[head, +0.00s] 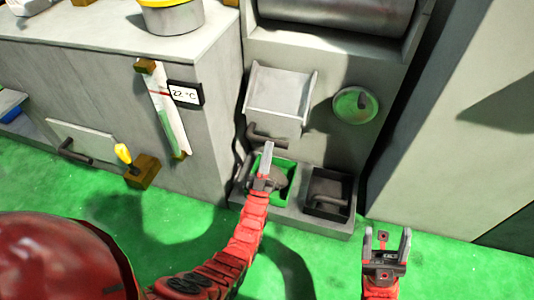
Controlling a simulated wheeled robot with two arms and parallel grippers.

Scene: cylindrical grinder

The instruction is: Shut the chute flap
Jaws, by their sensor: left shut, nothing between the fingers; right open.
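The chute flap (279,90) appears to be the light grey panel with raised side edges on the front of the grinder. It looks tilted outward, but I cannot tell its exact angle. A dark bar handle (268,139) shows just below it. My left gripper (267,152) is shut and empty, just below the handle and in front of the green-rimmed bin. I cannot tell whether it touches the handle. My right gripper (387,240) is open and empty at the lower right, over the green floor and away from the flap.
Below the flap are a green-rimmed bin (290,164) and a black bin (327,193) on a grey ledge. A grey cabinet (212,110) stands left. Green floor (455,270) is open at lower right.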

